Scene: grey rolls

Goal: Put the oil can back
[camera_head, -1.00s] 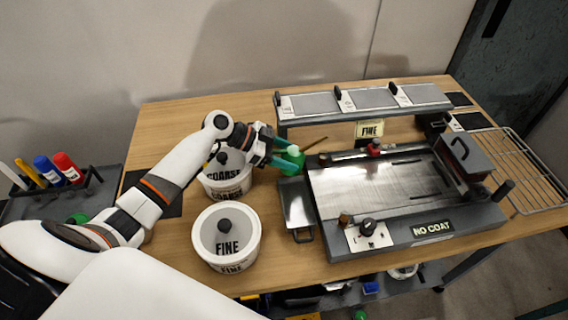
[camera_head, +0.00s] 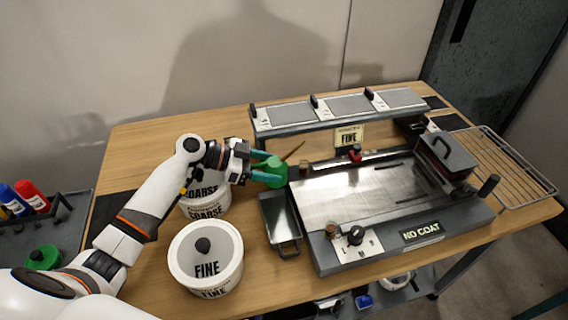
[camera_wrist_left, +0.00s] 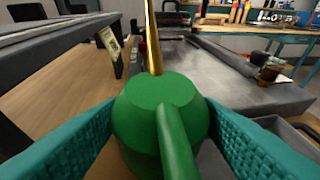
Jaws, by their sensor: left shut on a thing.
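The green oil can (camera_head: 271,172) with a thin brass spout is held by my left gripper (camera_head: 262,165) near the left edge of the machine. In the left wrist view the oil can (camera_wrist_left: 158,112) sits between the two teal fingers (camera_wrist_left: 160,140), its spout pointing up and away. My left gripper is shut on it. Whether the can touches the table is hidden. My right gripper is not in view.
A COARSE tub (camera_head: 206,203) stands under my left forearm and a FINE tub (camera_head: 206,257) stands in front of it. The machine marked NO COAT (camera_head: 421,233) fills the right side. A small tray (camera_head: 280,222) adjoins it. A wire rack (camera_head: 505,165) is at far right. Bare tabletop (camera_head: 150,140) lies behind the arm.

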